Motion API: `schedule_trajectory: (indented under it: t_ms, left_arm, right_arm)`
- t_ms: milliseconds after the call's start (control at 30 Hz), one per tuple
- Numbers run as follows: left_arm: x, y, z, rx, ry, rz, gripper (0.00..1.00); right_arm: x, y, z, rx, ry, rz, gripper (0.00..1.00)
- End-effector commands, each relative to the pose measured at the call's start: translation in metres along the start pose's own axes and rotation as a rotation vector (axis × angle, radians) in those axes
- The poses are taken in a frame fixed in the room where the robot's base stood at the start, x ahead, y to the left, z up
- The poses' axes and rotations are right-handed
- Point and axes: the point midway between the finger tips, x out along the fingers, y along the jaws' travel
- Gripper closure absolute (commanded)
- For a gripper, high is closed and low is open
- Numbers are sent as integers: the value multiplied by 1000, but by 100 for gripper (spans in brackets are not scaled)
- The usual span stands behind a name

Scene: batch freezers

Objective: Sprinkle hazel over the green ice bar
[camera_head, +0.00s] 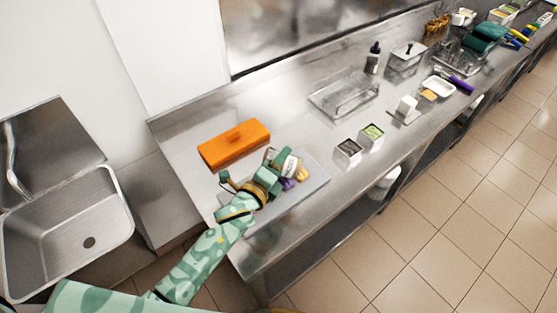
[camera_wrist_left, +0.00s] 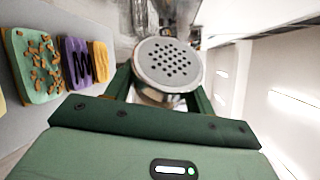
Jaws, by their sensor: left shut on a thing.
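My left gripper (camera_head: 281,166) is shut on a shaker (camera_head: 291,165) with a light body, above the ice bar tray. In the left wrist view the shaker's round perforated lid (camera_wrist_left: 168,65) faces the camera between the fingers. The green ice bar (camera_wrist_left: 35,65) lies left of the shaker, with several orange-brown bits scattered over its top. Beside it are a purple bar (camera_wrist_left: 75,62) with dark zigzag lines and an orange-yellow bar (camera_wrist_left: 98,62). In the head view my arm and gripper hide the green bar. My right gripper is not in view.
The grey tray (camera_head: 311,187) lies near the counter's front edge. An orange box (camera_head: 235,144) stands behind it. Two small filled containers (camera_head: 348,151) (camera_head: 371,137) stand to the right, with a clear tray (camera_head: 343,95) behind them. A sink (camera_head: 65,228) is at far left.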

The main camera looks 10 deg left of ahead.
Motion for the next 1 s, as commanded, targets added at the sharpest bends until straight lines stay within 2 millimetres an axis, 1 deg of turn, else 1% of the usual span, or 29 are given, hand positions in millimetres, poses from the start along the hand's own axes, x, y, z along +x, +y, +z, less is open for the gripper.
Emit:
schedule_trajectory:
  t_ms: [33,600,767,1000]
  left_arm:
    - [0,-4,2,16,0,6,70]
    - [-2,-19,6,208,0,86,70]
    - [-3,-21,7,245,0,101,70]
    - [-2,-20,6,253,0,104,70]
  right_arm:
    - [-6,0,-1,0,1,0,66]
    - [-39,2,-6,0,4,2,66]
    - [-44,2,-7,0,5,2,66]
    - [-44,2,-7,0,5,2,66]
